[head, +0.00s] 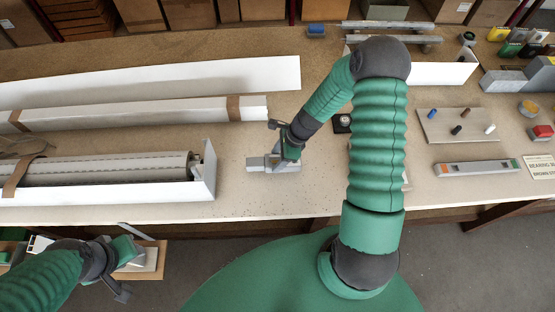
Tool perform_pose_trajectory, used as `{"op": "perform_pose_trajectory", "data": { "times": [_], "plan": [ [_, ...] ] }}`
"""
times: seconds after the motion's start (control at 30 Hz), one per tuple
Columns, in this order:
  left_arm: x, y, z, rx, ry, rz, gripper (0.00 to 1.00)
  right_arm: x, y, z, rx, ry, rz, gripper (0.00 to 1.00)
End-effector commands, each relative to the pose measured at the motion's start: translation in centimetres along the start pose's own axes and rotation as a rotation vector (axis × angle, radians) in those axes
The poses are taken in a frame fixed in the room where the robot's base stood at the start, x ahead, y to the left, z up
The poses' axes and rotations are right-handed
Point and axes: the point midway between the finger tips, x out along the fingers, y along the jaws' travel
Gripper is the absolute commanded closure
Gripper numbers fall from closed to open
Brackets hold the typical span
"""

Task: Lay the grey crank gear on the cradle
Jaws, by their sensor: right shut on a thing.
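My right gripper (280,160) is low over the worktable, left of the table's middle and near its front. It is shut on a small grey piece, which looks like the grey crank gear (277,159); the jaws hide much of it. A light grey block, apparently the cradle (256,163), is on the table right under and beside the jaws. I cannot tell whether the gear touches it. My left gripper (140,261) is at the lower left, in front of the table edge; its jaw opening cannot be made out.
A white tray (205,187) with a slatted roller lies left of the cradle. Long white profiles (150,82) lie behind it. To the right are a board with small pegs (437,129), a grey bar (475,168) and a sign (541,167). Boxes line the back.

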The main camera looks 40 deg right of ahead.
Motion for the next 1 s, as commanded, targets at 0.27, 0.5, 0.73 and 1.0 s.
{"op": "perform_pose_trajectory", "data": {
  "times": [0.27,0.5,0.73,1.0],
  "plan": [
    [-0.9,0.0,-0.2,0.000,0.000,0.000,0.64,2.9,0.0,-1.3,0.001,-0.001,0.001,1.00],
    [-0.8,0.0,-0.2,0.000,0.000,0.000,0.64,3.0,0.0,-1.3,0.001,-0.001,0.001,0.31],
    [-0.8,0.0,-0.2,0.000,0.000,0.000,0.64,2.9,0.0,-1.3,0.002,0.000,0.001,0.24],
    [-0.4,0.0,-0.1,0.000,0.000,0.000,0.64,1.3,-0.1,-1.4,0.001,0.001,-0.002,0.24]
  ]
}}
